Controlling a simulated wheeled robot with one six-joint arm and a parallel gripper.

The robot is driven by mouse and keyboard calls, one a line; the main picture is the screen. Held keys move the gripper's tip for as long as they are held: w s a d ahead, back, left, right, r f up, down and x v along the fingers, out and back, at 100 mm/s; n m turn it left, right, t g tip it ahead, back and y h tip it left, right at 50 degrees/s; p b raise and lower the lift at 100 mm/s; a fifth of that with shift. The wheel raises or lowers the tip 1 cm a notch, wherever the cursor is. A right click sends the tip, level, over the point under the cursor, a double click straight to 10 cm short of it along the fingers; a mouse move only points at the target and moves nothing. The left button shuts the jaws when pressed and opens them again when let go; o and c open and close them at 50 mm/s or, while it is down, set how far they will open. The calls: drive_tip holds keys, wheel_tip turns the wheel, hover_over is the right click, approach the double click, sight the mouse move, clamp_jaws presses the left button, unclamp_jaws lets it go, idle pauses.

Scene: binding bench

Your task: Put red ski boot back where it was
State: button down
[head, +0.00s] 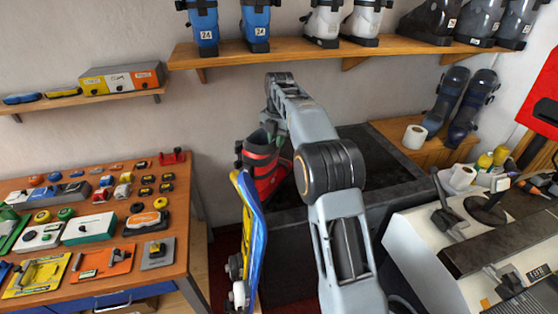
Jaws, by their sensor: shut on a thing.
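The red ski boot (266,180) with a black upper hangs near the middle of the head view, toe to the right. My gripper (271,137) points down at the top of the boot and is shut on it. The arm links hide the far right side of this area, and the fingertips are small and hard to make out. The boot appears beside the dark grey bin-like unit and behind the top of a blue and yellow board.
A wall shelf (345,49) holds blue, white and dark boots. A blue and yellow ski or snowboard (251,231) stands upright before the boot. A tool-covered wooden bench (180,258) is at left, a grey machine (425,262) at right. Dark boots (446,100) stand on a wooden counter behind.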

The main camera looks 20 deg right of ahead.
sight(271, 161)
drive_tip(key=shift+f, duration=2.8)
drive_tip(key=c, duration=1.1)
unclamp_jaws()
